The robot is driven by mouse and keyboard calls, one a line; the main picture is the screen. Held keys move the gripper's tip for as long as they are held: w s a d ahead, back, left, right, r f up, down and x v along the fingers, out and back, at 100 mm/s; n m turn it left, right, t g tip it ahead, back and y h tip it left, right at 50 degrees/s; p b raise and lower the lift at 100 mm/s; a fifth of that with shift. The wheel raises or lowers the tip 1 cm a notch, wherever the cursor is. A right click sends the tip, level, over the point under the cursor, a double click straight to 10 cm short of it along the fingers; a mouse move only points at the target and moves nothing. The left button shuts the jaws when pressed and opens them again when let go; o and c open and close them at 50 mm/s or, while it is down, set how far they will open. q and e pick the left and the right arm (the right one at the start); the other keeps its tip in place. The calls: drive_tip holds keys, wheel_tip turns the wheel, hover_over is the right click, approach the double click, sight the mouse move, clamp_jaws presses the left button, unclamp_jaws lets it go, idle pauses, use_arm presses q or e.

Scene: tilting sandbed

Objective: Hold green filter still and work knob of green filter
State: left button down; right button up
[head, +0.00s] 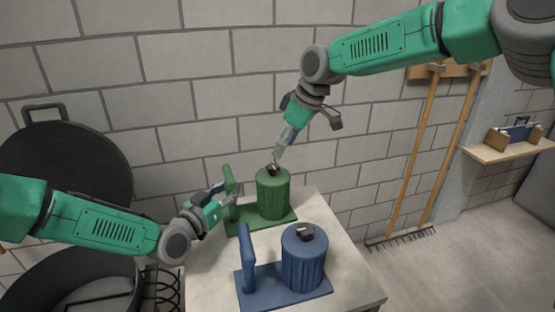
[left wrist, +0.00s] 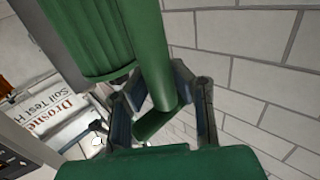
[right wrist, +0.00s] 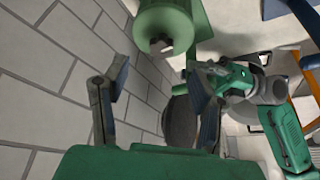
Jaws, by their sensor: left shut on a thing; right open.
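The green filter (head: 273,196) is a ribbed canister on a green base with an upright handle post (head: 230,182) at its left, standing on the table. Its dark knob (head: 273,170) is on top; the knob also shows in the right wrist view (right wrist: 160,45). My left gripper (head: 228,195) is shut on the handle post, which passes between its fingers in the left wrist view (left wrist: 158,110). My right gripper (head: 280,154) is just above the knob, pointing down. Its fingers are apart and empty in the right wrist view (right wrist: 158,92).
A blue filter (head: 304,262) of the same shape stands nearer on the table (head: 345,262). A brick wall (head: 190,60) rises close behind. Dark round pans (head: 75,165) are at the left. A rake (head: 400,235) and a shelf (head: 510,150) are at the right.

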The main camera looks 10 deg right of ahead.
drive_tip(key=v, duration=0.5)
use_arm(q)
drive_tip(key=c, duration=1.4)
unclamp_jaws()
drive_tip(key=shift+o, duration=0.2)
drive_tip(key=shift+s, duration=0.1)
